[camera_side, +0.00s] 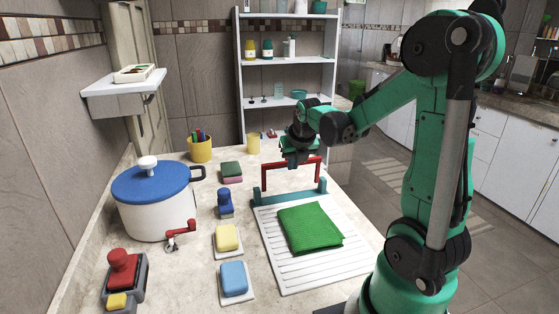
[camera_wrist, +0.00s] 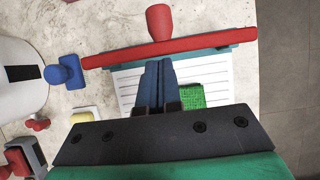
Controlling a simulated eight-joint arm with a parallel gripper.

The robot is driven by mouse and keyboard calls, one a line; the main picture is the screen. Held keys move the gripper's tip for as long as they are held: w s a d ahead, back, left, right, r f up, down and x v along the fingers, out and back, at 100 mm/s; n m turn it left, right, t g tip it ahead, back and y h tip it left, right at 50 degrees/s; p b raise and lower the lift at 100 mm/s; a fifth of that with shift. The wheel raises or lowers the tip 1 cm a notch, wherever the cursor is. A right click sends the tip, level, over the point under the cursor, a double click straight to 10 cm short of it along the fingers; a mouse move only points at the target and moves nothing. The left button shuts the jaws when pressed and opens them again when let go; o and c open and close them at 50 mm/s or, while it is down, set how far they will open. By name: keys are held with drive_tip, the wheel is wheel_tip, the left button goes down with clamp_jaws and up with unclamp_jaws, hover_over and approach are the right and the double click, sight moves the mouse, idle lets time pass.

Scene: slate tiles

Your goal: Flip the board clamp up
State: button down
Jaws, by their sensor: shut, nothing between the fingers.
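The board clamp's red bar (camera_side: 291,164) stands raised in a roughly upright frame above its teal base strip (camera_side: 288,197), at the far edge of the white ribbed board (camera_side: 277,262). In the wrist view the red bar (camera_wrist: 200,47) runs across the upper picture, with a rounded red knob (camera_wrist: 159,22) beyond it. My gripper (camera_side: 293,163) is shut and empty at the bar's middle. Its blue fingertips in the wrist view (camera_wrist: 158,64) are just short of the bar; I cannot tell whether they touch it.
A green cloth (camera_side: 309,227) lies on the board. To the left are a blue-lidded pot (camera_side: 157,213), a blue stamp-like object (camera_side: 225,205), yellow (camera_side: 227,238) and blue (camera_side: 233,278) blocks, and a red-handled object (camera_side: 122,269). A white shelf (camera_side: 240,75) stands behind.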

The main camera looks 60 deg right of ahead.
drive_tip(key=shift+w+d+r, duration=0.15)
drive_tip(key=shift+w+d, duration=0.1)
drive_tip(key=shift+w, duration=0.05)
drive_tip(key=shift+r, duration=0.1)
idle(0.5)
drive_tip(key=v, duration=0.5)
drive_tip(key=a+f+m+t+y, duration=0.1)
drive_tip(key=a+m+t+y, duration=0.2)
drive_tip(key=a+m, duration=1.9)
drive_tip(key=shift+s+m+y, duration=0.4)
drive_tip(key=shift+m+y, duration=0.1)
drive_tip(key=shift+m, duration=1.9)
